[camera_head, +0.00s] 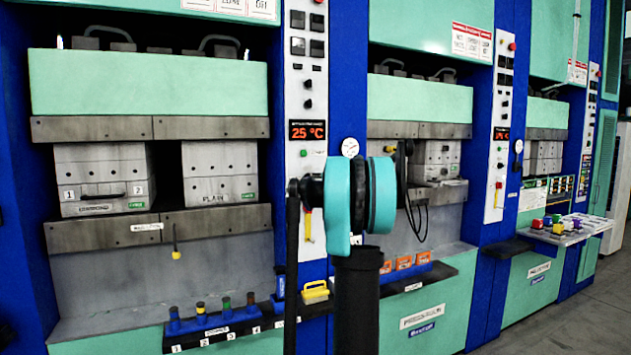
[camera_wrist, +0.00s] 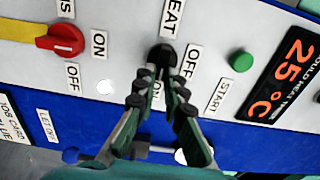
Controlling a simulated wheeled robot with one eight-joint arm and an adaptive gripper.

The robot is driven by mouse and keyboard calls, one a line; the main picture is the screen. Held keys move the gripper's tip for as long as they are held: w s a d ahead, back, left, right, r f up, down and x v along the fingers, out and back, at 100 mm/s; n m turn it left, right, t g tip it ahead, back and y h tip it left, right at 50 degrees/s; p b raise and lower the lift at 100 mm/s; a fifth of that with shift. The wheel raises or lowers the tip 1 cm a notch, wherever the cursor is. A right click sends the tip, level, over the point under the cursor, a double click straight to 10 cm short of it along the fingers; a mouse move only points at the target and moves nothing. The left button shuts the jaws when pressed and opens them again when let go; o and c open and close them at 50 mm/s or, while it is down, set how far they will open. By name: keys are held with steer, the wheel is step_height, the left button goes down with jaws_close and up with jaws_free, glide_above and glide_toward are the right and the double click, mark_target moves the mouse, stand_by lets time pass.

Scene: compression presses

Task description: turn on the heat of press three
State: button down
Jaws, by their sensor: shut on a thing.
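In the wrist view, a black rotary knob (camera_wrist: 162,52) sits on the white control panel beside the "HEAT" label (camera_wrist: 173,17), with OFF and ON labels near it. The ON label is partly covered by the fingers. My gripper (camera_wrist: 162,76) is shut on this knob. The fingers hide much of the knob, so I cannot tell which way it points. A temperature display (camera_wrist: 290,75) on the same panel reads 25 °C. In the head view, my arm hides the gripper and the knob; the display (camera_head: 307,130) shows 25 °C there too.
In the head view, a mould (camera_head: 100,178) sits in the left press. Blue holders with tools (camera_head: 205,322) line the ledge below. Further presses stand to the right.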

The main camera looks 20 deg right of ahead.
stand_by(0.4)
steer(key=c, duration=1.6)
jaws_free()
steer(key=s, duration=1.2)
steer(key=shift+d, duration=0.25)
steer(key=shift+a+f, duration=0.1)
